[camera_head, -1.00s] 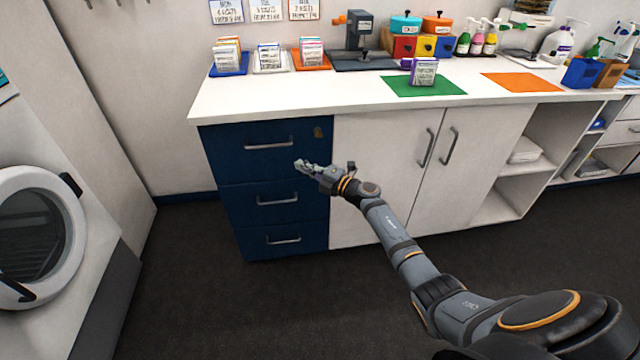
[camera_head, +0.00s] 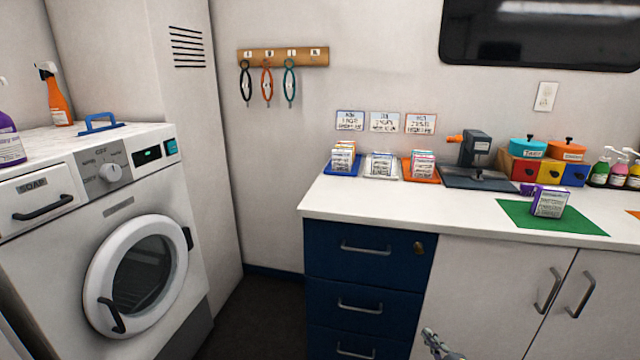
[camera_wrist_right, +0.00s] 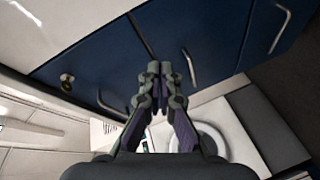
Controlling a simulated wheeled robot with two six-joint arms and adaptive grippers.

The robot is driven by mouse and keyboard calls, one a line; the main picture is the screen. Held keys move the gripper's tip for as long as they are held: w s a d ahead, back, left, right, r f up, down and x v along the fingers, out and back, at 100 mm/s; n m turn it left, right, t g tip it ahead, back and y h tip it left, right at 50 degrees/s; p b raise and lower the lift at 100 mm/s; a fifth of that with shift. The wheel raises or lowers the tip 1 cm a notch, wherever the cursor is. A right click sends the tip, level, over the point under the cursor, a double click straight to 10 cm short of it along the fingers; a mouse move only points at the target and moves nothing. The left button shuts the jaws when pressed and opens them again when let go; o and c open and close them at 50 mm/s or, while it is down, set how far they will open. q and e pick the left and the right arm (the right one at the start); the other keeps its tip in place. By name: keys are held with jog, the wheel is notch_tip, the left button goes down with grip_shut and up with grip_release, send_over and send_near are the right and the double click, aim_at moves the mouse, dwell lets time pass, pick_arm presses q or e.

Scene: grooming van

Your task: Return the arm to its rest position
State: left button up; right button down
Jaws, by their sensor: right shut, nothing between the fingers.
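My right gripper (camera_head: 432,338) shows only as a grey tip at the bottom edge of the head view, in front of the blue drawer unit (camera_head: 322,262) and the white cupboard doors. The rest of my right arm is out of the head view. In the right wrist view the gripper (camera_wrist_right: 160,70) has its fingertips together with nothing between them. The blue drawer fronts lie beyond it there, apart from the fingers. My left gripper is in no view.
A white counter (camera_head: 460,214) carries card stacks, a green mat (camera_head: 580,222) and coloured boxes. A white washing machine (camera_head: 70,235) with its round door (camera_head: 98,290) shut stands at the left. Tools hang from a wooden rack (camera_head: 300,56). Dark floor (camera_head: 262,310) shows between washer and drawers.

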jog(key=s+f+m+g+h, duration=0.4)
jog(key=s+f+m+g, duration=0.5)
jog(key=s+f, duration=1.3)
jog(key=s+a+f+m+g+y, duration=0.1)
jog(key=s+a+f+m+g, duration=0.2)
jog(key=s+f, duration=0.45)
jog(key=s+a+f+m+g, duration=0.2)
jog(key=s+a+f+g, duration=0.15)
jog(key=s, duration=0.65)
pick_arm(q)
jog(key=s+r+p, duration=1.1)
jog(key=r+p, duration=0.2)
jog(key=p, duration=0.6)
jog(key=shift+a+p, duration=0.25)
jog(key=shift+p, duration=0.15)
pick_arm(e)
jog(key=s+r, duration=1)
jog(key=r, duration=0.3)
jog(key=shift+s+d+t, duration=0.3)
jog(key=shift+d+t, duration=0.05)
jog(key=shift+d, duration=0.05)
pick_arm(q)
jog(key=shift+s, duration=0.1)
